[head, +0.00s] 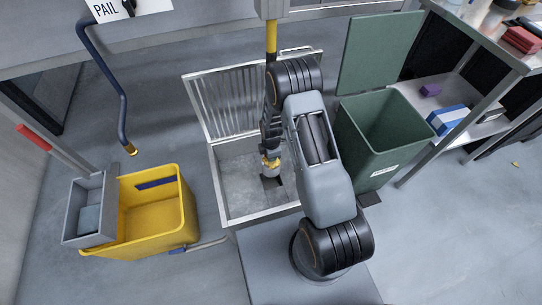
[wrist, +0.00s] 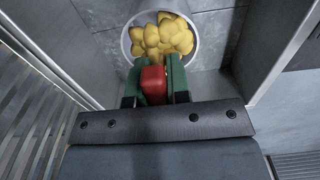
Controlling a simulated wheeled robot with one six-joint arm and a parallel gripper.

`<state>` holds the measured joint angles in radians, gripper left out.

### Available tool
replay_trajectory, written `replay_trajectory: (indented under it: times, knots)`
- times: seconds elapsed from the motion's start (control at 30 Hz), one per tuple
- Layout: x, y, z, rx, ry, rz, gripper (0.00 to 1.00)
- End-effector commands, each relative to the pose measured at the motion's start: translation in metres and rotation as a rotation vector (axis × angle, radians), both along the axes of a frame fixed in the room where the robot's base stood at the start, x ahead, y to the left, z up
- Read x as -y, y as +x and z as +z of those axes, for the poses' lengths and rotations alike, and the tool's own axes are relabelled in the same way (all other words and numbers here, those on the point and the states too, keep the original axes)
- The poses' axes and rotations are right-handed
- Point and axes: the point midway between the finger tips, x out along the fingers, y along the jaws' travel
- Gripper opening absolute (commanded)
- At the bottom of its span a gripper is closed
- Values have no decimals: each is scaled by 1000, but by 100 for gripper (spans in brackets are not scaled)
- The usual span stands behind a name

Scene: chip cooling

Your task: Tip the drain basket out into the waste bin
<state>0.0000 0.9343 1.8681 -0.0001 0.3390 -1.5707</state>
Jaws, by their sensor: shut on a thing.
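The drain basket (wrist: 126,42) is a round, pale-rimmed cup heaped with yellow lumps (wrist: 165,35). My gripper (wrist: 153,76) has two green fingers closed on the basket's red grip (wrist: 153,88) in the wrist view. In the head view the arm reaches down into an open metal floor pit (head: 233,170), and the basket's yellow contents show at its end (head: 270,162). The basket looks upright; whether it is clear of the pit floor I cannot tell. The green waste bin (head: 383,150) stands right of the pit, its lid (head: 380,45) raised and its inside dark.
A ribbed metal grate (head: 225,95) stands raised behind the pit. A yellow mop bucket (head: 155,213) with a grey wringer (head: 92,210) is at the left. A blue hose (head: 108,75) hangs nearby. A metal shelf bench (head: 465,100) stands beyond the bin.

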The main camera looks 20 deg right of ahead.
Motion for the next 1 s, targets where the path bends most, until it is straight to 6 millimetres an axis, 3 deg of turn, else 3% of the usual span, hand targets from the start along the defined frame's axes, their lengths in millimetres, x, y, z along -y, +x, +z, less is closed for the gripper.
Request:
replay_trajectory:
  times: [0.63,1.0]
  knots:
    - [0,0,36,0,0,0,0]
    - [0,0,40,0,0,0,0]
